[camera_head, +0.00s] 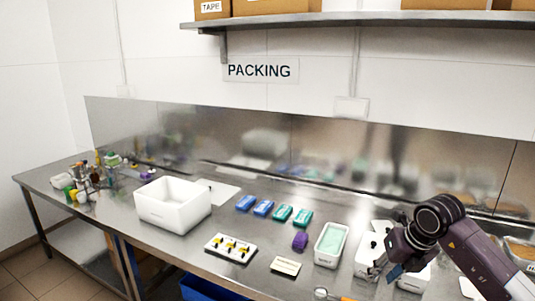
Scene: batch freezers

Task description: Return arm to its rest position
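My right arm (472,255) comes in from the lower right, with its dark wrist bent over the right part of the steel table (225,228). My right gripper (392,272) points down over the white containers (368,258) there. Its fingers are small and partly hidden, so I cannot tell whether they are open or shut, or whether they touch anything. My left arm and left gripper are not in view.
A large white bin (172,212) stands left of centre. Blue and teal packs (263,207), a purple item (300,240), a tray with yellow-and-black pieces (231,247) and a white tub (331,243) lie nearer. Bottles (85,190) crowd the left end. A shelf (370,20) overhangs the back.

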